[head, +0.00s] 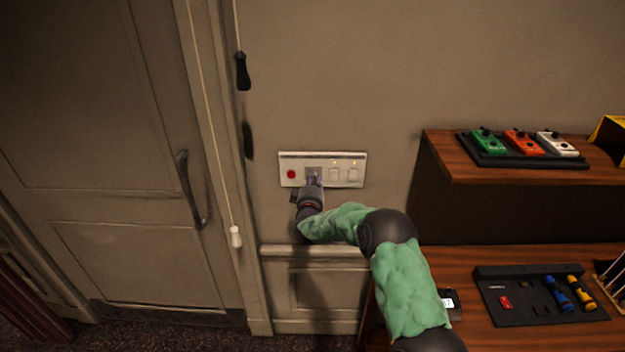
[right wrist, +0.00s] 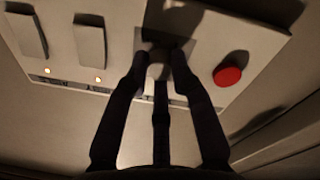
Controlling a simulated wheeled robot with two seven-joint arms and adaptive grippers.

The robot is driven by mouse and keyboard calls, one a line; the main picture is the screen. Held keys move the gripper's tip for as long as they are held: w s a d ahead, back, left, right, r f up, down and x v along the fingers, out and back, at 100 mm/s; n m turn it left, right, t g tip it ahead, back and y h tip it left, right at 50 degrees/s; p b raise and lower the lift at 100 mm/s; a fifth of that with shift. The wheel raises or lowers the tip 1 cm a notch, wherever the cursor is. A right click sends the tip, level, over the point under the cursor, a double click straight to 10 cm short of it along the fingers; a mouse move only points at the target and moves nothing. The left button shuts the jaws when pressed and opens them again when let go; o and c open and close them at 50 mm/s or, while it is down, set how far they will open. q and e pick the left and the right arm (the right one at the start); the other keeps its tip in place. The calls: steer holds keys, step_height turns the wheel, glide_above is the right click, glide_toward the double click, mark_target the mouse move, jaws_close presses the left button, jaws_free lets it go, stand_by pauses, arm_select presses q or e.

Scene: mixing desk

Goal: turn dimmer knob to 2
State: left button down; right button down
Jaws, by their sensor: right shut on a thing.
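The wall plate (head: 353,157) is pale and carries a red button (head: 291,174), the dimmer and two rocker switches (head: 344,174). My right gripper (head: 313,180) reaches the plate between the red button and the switches. In the right wrist view its dark fingers (right wrist: 160,62) are shut on the dimmer knob (right wrist: 158,70), a pale knob on a square mount. The fingers hide most of the knob, and I cannot read its setting or any numbers. The red button also shows in the right wrist view (right wrist: 228,75), to the right of the fingers. My left gripper is not in view.
A door with a dark handle (head: 190,190) stands at left. Two pull cords hang beside it, one with a black end (head: 242,71), one with a white end (head: 236,237). A wooden shelf (head: 440,165) with several pedals and a desk (head: 440,266) with a black tray (head: 500,312) stand at right.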

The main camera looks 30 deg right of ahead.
steer(key=shift+s+f+n, duration=0.1)
steer(key=shift+f+n, duration=0.2)
steer(key=shift+f, duration=0.15)
steer(key=c, duration=1.2)
jaws_free()
steer(key=shift+o, duration=0.7)
steer(key=shift+r, duration=0.2)
steer(key=v, duration=1.2)
